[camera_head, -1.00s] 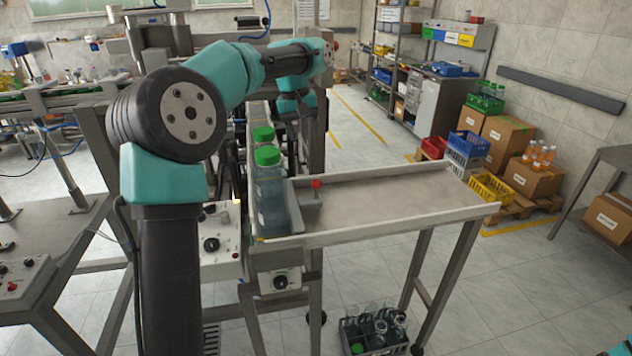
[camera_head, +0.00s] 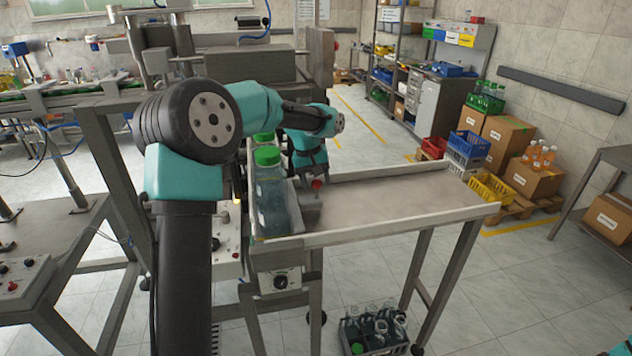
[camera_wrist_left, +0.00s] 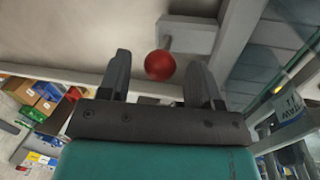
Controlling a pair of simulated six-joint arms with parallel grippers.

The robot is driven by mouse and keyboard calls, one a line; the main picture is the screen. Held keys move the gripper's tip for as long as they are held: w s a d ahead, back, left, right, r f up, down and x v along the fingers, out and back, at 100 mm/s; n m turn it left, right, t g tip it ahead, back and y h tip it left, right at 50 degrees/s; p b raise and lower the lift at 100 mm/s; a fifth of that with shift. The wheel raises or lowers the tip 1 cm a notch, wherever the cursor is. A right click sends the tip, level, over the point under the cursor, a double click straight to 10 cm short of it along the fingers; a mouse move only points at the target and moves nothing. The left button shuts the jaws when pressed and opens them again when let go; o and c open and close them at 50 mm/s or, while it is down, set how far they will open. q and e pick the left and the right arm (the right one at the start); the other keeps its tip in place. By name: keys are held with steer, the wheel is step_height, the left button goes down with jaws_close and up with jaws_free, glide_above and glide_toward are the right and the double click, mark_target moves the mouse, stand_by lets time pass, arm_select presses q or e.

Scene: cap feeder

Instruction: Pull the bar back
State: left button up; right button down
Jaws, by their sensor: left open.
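The grey bar (camera_head: 306,212) stands at the left end of the steel table, beside the bottles. A red ball knob (camera_head: 317,184) on a short stem is fixed to it. My left gripper (camera_head: 313,172) is over the table at the knob, pointing down. In the left wrist view its two fingers are open, and the red knob (camera_wrist_left: 159,66) shows between their tips with a gap on both sides. The bar's grey block (camera_wrist_left: 190,36) shows just past the right finger. My right gripper is not in view.
Clear bottles with green caps (camera_head: 268,190) stand in a row left of the bar. The steel table top (camera_head: 390,198) to the right is bare, with raised rims (camera_head: 400,226). A crate of bottles (camera_head: 372,335) is on the floor below.

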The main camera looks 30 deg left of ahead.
arm_select(q)
steer(key=shift+f, duration=0.4)
steer(key=shift+c, duration=0.2)
jaws_close()
